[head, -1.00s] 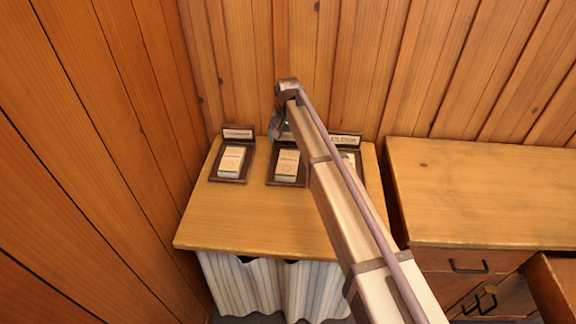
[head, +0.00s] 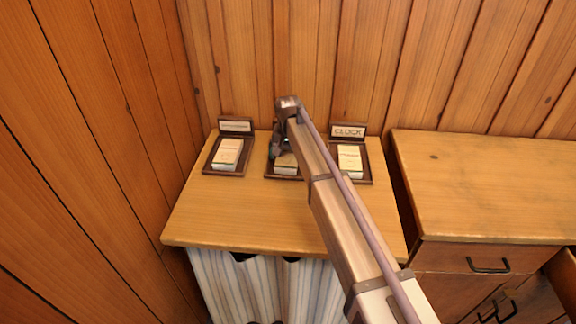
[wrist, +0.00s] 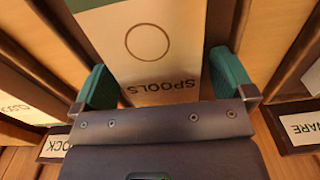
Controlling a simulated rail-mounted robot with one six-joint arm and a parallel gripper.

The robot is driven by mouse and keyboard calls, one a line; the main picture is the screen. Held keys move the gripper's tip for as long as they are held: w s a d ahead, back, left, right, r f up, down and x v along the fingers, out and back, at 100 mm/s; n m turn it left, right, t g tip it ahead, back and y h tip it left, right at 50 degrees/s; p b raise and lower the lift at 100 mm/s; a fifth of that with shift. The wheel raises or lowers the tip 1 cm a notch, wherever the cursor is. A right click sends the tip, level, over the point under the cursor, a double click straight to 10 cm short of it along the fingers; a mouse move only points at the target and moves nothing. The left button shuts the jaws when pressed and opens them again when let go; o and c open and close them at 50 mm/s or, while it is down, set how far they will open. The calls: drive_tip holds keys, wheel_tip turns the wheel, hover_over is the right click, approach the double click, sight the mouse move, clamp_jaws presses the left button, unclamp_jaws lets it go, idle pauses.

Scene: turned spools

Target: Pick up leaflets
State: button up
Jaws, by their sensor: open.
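Three dark wooden holders with cream leaflet stacks stand in a row on a small wooden table. The left stack (head: 227,154) and the right stack (head: 350,161), under a CLOCK sign (head: 349,131), are in plain view. The middle stack (head: 286,163) is partly hidden by my arm. In the wrist view, the middle stack reads SPOOLS (wrist: 150,50), upside down. My gripper (wrist: 163,82) is open over it, with one green finger at each side of the stack. It also shows in the head view (head: 279,148); whether the fingers touch the stack is unclear.
The table (head: 240,215) is bare in front of the holders. Plank walls (head: 90,180) stand close at the left and behind. A wooden drawer cabinet (head: 490,190) stands to the right, past a narrow gap. Neighbouring holders sit close on both sides of my gripper.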

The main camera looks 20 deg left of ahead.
drive_tip(key=shift+r, duration=0.15)
drive_tip(key=c, duration=1)
drive_tip(key=shift+r, duration=0.1)
